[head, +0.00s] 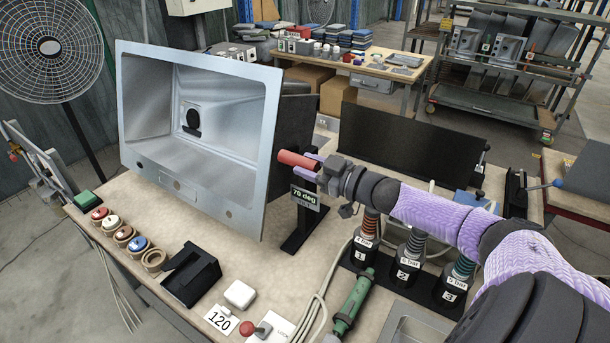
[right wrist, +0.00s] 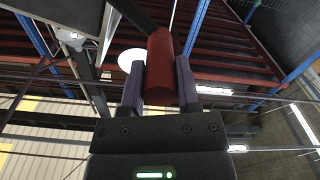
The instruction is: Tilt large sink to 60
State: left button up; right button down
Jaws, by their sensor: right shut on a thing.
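The large sink (head: 245,146) is a grey metal basin in a stand at the left of the workbench, tipped so its open face looks toward me. A black tag (head: 306,197) below the handle reads 70 deg. My right gripper (head: 312,168) is at the sink's right side, shut on a red cylindrical handle (head: 294,160). In the right wrist view the red handle (right wrist: 160,70) sits between the two fingers. How the handle joins the sink is partly hidden. My left gripper is not in view.
Several coloured buttons (head: 112,225) line the bench's left edge. A black holder (head: 190,275), a white box (head: 239,294) and a green tool (head: 353,302) lie in front. Numbered black bottles (head: 409,255) stand under my right arm. A black panel (head: 406,143) stands behind.

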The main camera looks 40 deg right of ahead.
jog(key=shift+m, duration=0.5)
jog(key=shift+w+d+r, duration=0.2)
jog(key=shift+d+r, duration=0.5)
jog(key=shift+r, duration=0.05)
jog(key=shift+w+d+r, duration=0.2)
jog(key=shift+d+r, duration=0.5)
jog(key=shift+c, duration=1.6)
grip_release()
jog(key=p+v, duration=0.4)
jog(key=v, duration=0.6)
